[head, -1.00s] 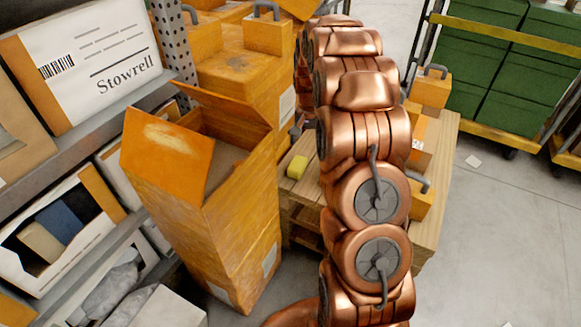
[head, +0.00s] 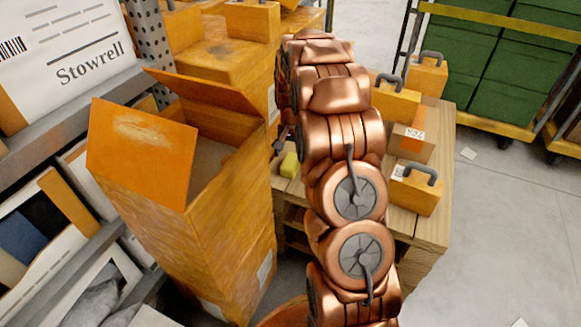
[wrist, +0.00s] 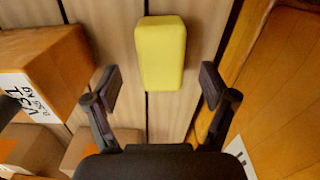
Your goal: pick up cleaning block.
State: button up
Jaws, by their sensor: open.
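The cleaning block is a yellow rounded block (wrist: 162,52) lying on the wooden slats of a pallet (wrist: 118,30). In the head view a small part of the yellow block (head: 289,166) shows at the left edge of my copper arm, on the wooden pallet (head: 432,225). My gripper (wrist: 158,85) is open in the wrist view. Its fingers stand apart on either side of the block's near end, with nothing held between them. I cannot tell the height gap. In the head view the gripper is mostly hidden behind my arm.
A tall open orange carton (head: 190,240) stands left of the pallet; its wall is close by in the wrist view (wrist: 260,60). Orange cases (head: 416,190) and a small box (head: 410,143) sit on the pallet's right. Shelving is at left, a cart of green crates (head: 505,70) at back right.

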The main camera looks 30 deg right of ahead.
aim_at(291, 161)
notch_tip(291, 161, down, 4)
jog(key=shift+a+r+b, duration=0.15)
jog(key=shift+b, duration=0.35)
jog(key=c, duration=1.3)
jog(key=shift+r, duration=0.15)
notch_tip(291, 161, up, 10)
jog(key=p, duration=0.2)
jog(key=shift+p, duration=0.35)
